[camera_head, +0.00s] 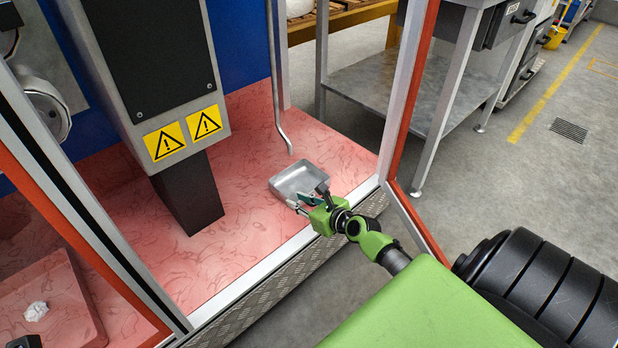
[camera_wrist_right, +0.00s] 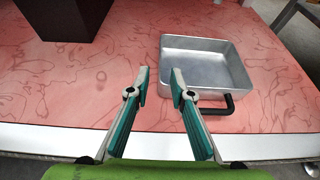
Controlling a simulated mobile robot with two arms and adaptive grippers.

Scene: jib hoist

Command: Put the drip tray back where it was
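A square silver metal tray (camera_head: 300,178), which I take for the drip tray, stands upright on the reddish floor of the machine, near its front edge. Its inside looks empty. It also shows in the right wrist view (camera_wrist_right: 205,62), with a black handle (camera_wrist_right: 217,106) on its near side. My right gripper (camera_head: 307,197) is at the tray's near side. In the wrist view its green-padded fingers (camera_wrist_right: 160,84) are apart with nothing between them. The handle is to the right of both fingers, not between them.
A thin grey pipe (camera_head: 281,110) comes down just behind the tray. A dark post (camera_head: 188,195) stands left of it. White-and-orange frame posts (camera_head: 413,90) flank the opening. At lower left, a reddish shallow box (camera_head: 75,290) holds a crumpled white piece (camera_head: 36,311).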

